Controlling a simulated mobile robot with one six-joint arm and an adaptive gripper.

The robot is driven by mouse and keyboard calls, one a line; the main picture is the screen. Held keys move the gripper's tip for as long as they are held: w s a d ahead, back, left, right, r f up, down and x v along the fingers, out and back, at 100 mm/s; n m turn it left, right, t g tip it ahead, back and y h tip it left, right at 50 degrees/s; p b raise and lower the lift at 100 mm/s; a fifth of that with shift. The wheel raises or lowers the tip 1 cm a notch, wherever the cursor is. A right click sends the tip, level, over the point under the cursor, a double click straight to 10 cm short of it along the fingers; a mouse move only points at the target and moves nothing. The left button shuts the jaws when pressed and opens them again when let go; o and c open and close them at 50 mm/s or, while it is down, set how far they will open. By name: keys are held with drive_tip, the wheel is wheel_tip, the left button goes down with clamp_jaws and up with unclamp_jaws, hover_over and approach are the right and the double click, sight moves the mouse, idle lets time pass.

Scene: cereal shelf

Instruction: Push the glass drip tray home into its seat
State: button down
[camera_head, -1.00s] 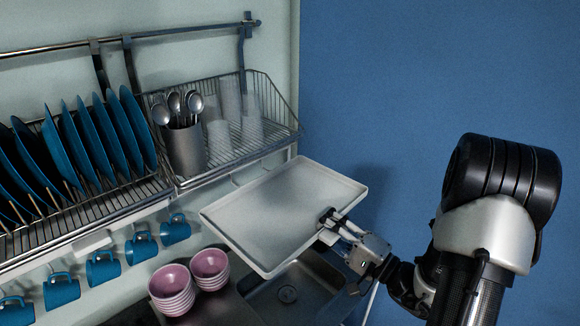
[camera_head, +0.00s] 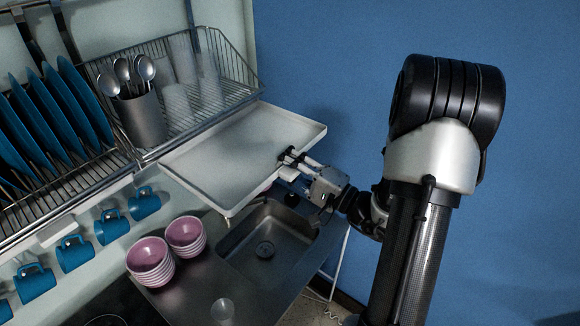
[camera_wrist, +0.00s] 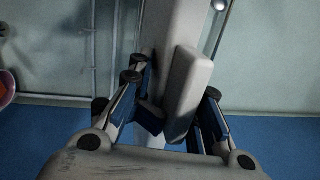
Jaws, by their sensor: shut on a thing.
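The glass drip tray (camera_head: 225,160) is a flat, pale grey rectangular tray with a low rim. It sticks out in front of the wire glass rack (camera_head: 205,110), its back edge close along the rack's lower front edge. I cannot tell how far it is inside its seat, which is hidden. My gripper (camera_head: 290,160) is shut on the tray's front edge, right of its middle. In the wrist view, my gripper's fingers (camera_wrist: 178,112) close around a pale lip of the tray (camera_wrist: 188,90).
Upright glasses stand in the rack, beside a metal cup of spoons (camera_head: 140,112). Blue plates (camera_head: 60,120) stand at left, with blue mugs (camera_head: 110,226) hanging below. Stacked pink bowls (camera_head: 150,262) and a sink (camera_head: 265,245) lie under the tray. A clear glass (camera_head: 222,311) stands at the front.

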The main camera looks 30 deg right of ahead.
sight(269, 155)
drive_tip(key=shift+x, duration=1)
drive_tip(key=shift+w+b, duration=0.25)
drive_tip(key=shift+b, duration=0.1)
drive_tip(key=shift+w+r, duration=0.15)
drive_tip(key=shift+r, duration=0.1)
drive_tip(key=shift+w+a+f+n+y+b, duration=0.1)
drive_tip(key=shift+a+n+y+b, duration=0.2)
drive_tip(key=shift+b, duration=0.65)
drive_tip(key=shift+w+d+f+n+b, duration=0.1)
drive_tip(key=shift+w+d+n+b, duration=0.05)
drive_tip(key=shift+n+b, duration=0.7)
idle(0.5)
drive_tip(key=shift+w+f, duration=0.35)
drive_tip(key=shift+w, duration=0.45)
drive_tip(key=shift+s+r, duration=0.15)
drive_tip(key=shift+s, duration=0.15)
drive_tip(key=shift+w+a+b, duration=0.25)
drive_tip(key=shift+w+b, duration=0.15)
drive_tip(key=shift+w, duration=0.1)
drive_tip(key=shift+w, duration=0.15)
